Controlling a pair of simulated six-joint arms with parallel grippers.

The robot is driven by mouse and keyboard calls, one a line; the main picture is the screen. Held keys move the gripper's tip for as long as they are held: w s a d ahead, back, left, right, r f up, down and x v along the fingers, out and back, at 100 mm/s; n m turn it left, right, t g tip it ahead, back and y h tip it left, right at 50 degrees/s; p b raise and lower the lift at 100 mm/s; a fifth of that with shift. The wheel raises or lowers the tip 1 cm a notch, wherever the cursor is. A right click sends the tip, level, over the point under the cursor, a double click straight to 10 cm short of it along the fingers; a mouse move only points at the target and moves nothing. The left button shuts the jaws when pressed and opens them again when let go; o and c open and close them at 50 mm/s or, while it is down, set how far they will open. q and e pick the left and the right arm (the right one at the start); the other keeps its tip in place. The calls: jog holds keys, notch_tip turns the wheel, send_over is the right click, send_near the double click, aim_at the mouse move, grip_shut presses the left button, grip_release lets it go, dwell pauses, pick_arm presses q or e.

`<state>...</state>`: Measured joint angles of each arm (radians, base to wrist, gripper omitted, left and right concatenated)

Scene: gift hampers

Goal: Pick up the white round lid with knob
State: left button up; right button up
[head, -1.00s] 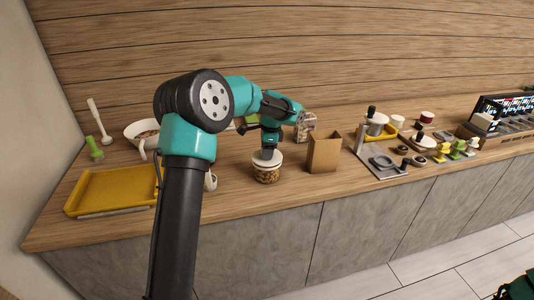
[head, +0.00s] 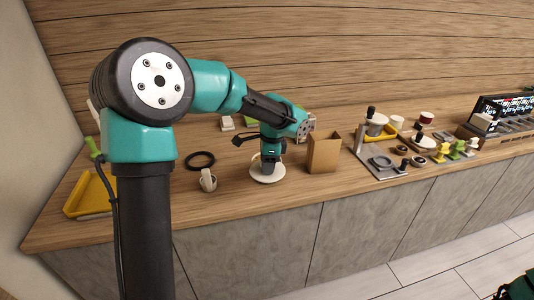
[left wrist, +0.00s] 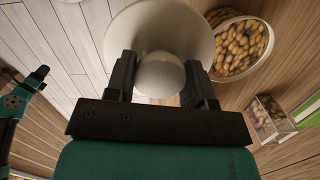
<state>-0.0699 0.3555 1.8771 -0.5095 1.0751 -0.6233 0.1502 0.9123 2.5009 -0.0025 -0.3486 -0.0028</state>
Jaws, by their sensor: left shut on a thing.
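The white round lid (head: 268,177) hangs level in the head view with my left gripper (head: 268,166) above it. In the left wrist view the lid (left wrist: 125,28) fills the top middle, and its round knob (left wrist: 160,75) sits between the fingers of my left gripper (left wrist: 160,80), shut on it. The glass jar of nuts (left wrist: 238,48) stands uncovered beyond the lid's edge in that view. The jar is hidden in the head view. A teal and black arm end, likely my right gripper (left wrist: 39,73), shows small at the left; its jaws are unclear.
A brown paper box (head: 323,153) stands right of the lid. A yellow tray (head: 90,196) is partly hidden behind my arm. Stands and small items crowd the counter's right.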

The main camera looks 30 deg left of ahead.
aim_at(266, 177)
pick_arm(q)
jog(key=shift+s+d+r, duration=0.1)
jog(key=shift+s+d, duration=0.45)
jog(key=shift+s, duration=0.3)
jog(key=shift+s+d+r, duration=0.1)
jog(key=shift+s+d, duration=0.4)
jog(key=shift+s, duration=0.3)
